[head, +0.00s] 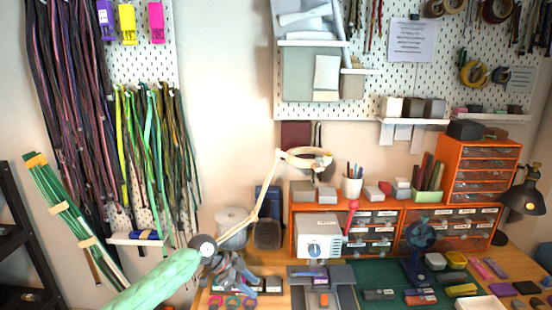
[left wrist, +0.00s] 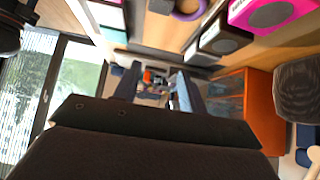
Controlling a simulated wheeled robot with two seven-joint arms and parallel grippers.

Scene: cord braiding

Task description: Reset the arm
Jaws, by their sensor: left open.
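My left arm comes in from the lower left in a mint green sleeve. My left gripper (head: 246,277), grey, is over the left part of the workbench, low in the head view. In the left wrist view its two dark fingers (left wrist: 155,92) stand apart with a gap between them, and I see nothing held there. Whether it touches anything on the bench cannot be told. My right arm and gripper are in neither view.
A magnifier lamp with a round head (head: 306,158) rises behind my left gripper. A spool (head: 232,227), a white box (head: 318,236) and orange drawers (head: 480,170) stand at the back. Small items lie on the green mat (head: 375,272). Cords hang on the left wall.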

